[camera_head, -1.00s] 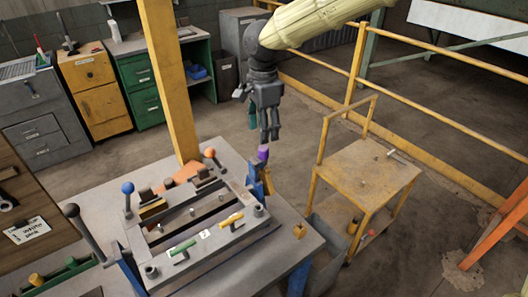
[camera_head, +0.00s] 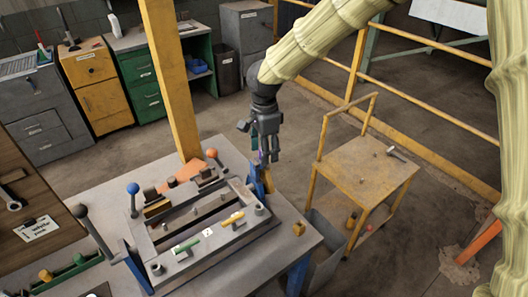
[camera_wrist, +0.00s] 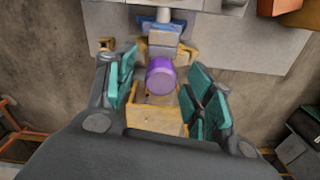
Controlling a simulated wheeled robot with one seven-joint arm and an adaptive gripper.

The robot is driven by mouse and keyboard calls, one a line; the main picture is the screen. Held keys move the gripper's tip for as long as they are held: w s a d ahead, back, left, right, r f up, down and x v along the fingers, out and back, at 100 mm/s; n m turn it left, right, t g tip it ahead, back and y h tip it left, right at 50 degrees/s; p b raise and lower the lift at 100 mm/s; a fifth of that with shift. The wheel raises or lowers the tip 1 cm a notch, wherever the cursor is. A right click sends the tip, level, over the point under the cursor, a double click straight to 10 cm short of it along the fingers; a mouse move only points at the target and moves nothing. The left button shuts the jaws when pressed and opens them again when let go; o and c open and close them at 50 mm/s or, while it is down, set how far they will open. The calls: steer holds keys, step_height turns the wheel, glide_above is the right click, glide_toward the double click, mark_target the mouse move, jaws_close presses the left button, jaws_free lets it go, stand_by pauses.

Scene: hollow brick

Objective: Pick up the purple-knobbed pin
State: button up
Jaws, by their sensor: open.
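The purple-knobbed pin (camera_wrist: 160,76) stands in a holder at the table's far right edge, and its round knob shows in the wrist view. My gripper (camera_wrist: 158,92) is open, with its teal finger pads on either side of the knob and apart from it. In the head view my gripper (camera_head: 265,156) is directly over the holder, pointing down. There its fingers hide most of the purple knob. The yellow and blue holder (camera_head: 262,181) is below the fingers.
The grey fixture (camera_head: 200,232) with levers, a green pin (camera_head: 187,244) and a yellow pin (camera_head: 232,218) is on the table (camera_head: 262,272), left of the holder. A yellow cart (camera_head: 365,170) stands at the right. A yellow post (camera_head: 172,85) rises behind the table.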

steer(key=c, duration=1.1)
steer(key=shift+c, duration=0.2)
